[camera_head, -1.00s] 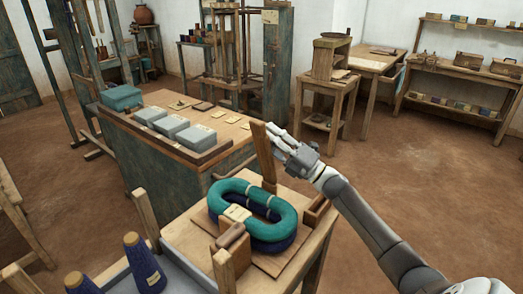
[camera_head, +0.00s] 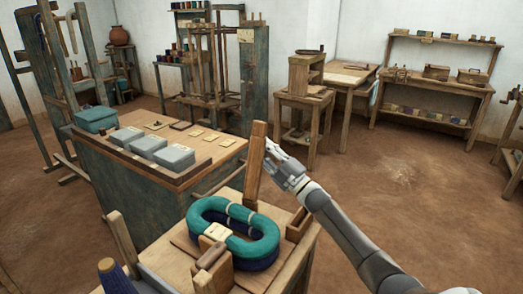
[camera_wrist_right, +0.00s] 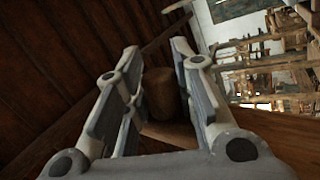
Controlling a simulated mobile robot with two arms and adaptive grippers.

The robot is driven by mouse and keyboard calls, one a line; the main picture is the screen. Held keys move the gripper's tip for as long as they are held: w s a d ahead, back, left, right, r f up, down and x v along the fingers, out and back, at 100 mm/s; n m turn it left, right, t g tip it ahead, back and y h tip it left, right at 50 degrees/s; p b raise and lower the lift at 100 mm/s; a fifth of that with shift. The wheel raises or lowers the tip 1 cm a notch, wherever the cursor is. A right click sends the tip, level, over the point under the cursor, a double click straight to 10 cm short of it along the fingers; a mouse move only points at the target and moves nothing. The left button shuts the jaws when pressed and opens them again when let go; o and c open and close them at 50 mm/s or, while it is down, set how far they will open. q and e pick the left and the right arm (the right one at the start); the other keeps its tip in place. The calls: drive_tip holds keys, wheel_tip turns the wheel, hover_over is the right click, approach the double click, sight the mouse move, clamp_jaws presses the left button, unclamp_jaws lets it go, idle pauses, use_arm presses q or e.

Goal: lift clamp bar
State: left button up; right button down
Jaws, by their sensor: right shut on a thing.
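The clamp bar (camera_head: 256,165) is a flat brown wooden bar standing steeply, almost upright, at the back of the yarn bench. My right gripper (camera_head: 268,150) is shut on its upper part from the right. In the right wrist view, a brown wooden piece (camera_wrist_right: 160,92), seemingly the bar, sits between the two fingers. Teal and dark blue yarn hanks (camera_head: 233,229) lie in a loop on the board in front of the bar. The bar's lower end is partly hidden behind the yarn. My left gripper is not in view.
A small wooden block (camera_head: 212,254) stands at the front of the yarn, and a wooden side piece (camera_head: 299,224) at its right. A blue yarn cone (camera_head: 116,276) is at lower left. Grey boxes (camera_head: 150,146) sit on the counter behind. Open floor (camera_head: 400,200) lies to the right.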

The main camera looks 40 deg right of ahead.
drive_tip(key=shift+d, duration=0.15)
drive_tip(key=c, duration=1.2)
unclamp_jaws()
drive_tip(key=shift+f, duration=0.1)
drive_tip(key=shift+o, duration=0.2)
drive_tip(key=shift+s, duration=0.1)
drive_tip(key=shift+s+f, duration=0.25)
drive_tip(key=v, duration=1.1)
drive_tip(key=shift+s, duration=0.1)
